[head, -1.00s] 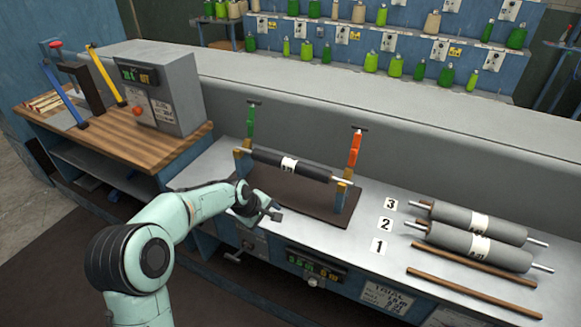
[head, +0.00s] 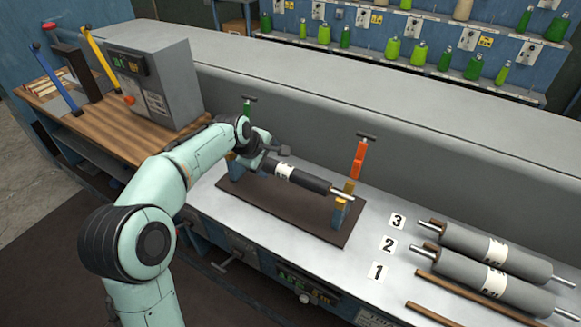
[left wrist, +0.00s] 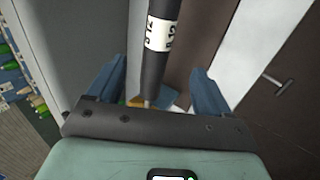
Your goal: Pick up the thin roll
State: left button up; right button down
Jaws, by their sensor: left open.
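The thin roll (head: 309,182), dark with a white label, lies across a stand with a brown base plate (head: 290,215). Its bare metal right end rests at the stand's right post. My left gripper (head: 268,152) is open at the roll's left part in the head view and hides its left end. In the left wrist view, the roll (left wrist: 153,75) runs between the two spread blue fingers (left wrist: 157,88), with clear gaps on both sides. I cannot tell whether the roll sits at fingertip depth. My right gripper is not in view.
An orange upright (head: 359,158) and a green upright (head: 247,108) rise at the stand's ends. Two thicker grey rolls (head: 470,268) lie at the right by number cards. A grey box with a display (head: 155,80) stands on the wooden bench. The bench between stand and cards is clear.

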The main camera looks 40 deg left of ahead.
aim_at(280, 167)
pick_arm(q)
jog(key=x, duration=0.5)
jog(key=shift+f, duration=0.45)
jog(key=x, duration=0.3)
jog(key=p+x, duration=0.1)
jog(key=x, duration=0.2)
jog(key=shift+w+a+r, duration=0.1)
jog(key=shift+w+r, duration=0.15)
jog(key=shift+s, duration=0.1)
jog(key=c, duration=1.3)
jog(key=shift+r, duration=0.1)
grip_shut()
